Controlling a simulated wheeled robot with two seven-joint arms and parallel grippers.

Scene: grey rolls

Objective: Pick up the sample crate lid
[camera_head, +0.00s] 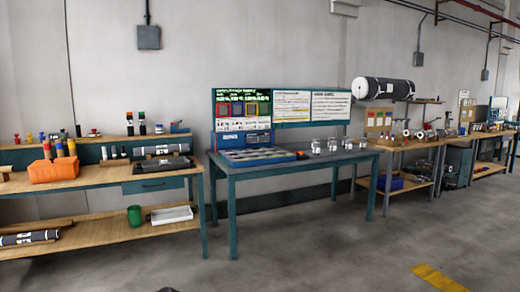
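I see no part that I can clearly identify as the sample crate lid. A blue, shallow, crate-like case (228,155) with several compartments sits on the left part of the teal table (335,160) in the middle. An orange box-like object (53,171) sits on the wooden workbench (98,182) at the left. A flat dark case (163,165) lies farther right on that bench. Neither of my grippers is in view.
Several silvery containers (333,145) stand on the teal table's right part. Panels (311,105) rise behind it. A green cup (134,216) and white tray (172,215) sit on the left bench's lower shelf. Open grey floor (310,255) lies in front.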

